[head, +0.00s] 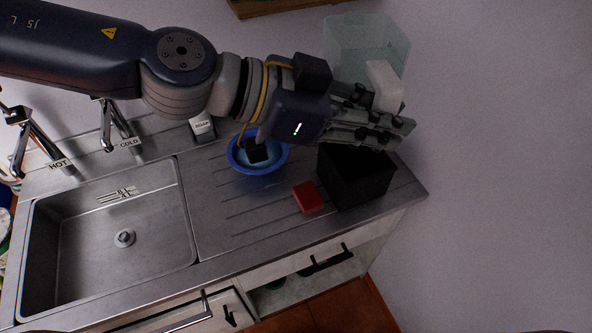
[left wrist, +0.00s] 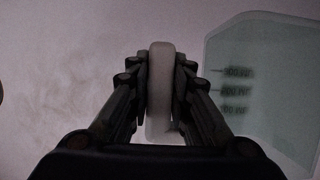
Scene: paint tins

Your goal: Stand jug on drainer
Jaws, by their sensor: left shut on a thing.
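The jug (head: 365,42) is clear, pale green, and shows at the top right of the head view. Its pale handle (head: 385,84) is between the fingers of my left gripper (head: 385,115). In the left wrist view the handle (left wrist: 160,85) stands between both fingers (left wrist: 160,90), which are shut on it. The jug's body (left wrist: 262,85) with dark measure marks is to the right there. The jug seems to be held above the counter's back right; its base is partly hidden by my gripper. The drainer (head: 225,225) is the grooved steel area right of the sink. My right gripper is not in view.
On the drainer are a blue bowl (head: 240,164) with a dark thing over or in it, a red block (head: 308,198) and a black box (head: 355,185). A soap box (head: 203,126) stands behind. The sink (head: 80,245) and taps (head: 113,125) are left. The drainer's front left is clear.

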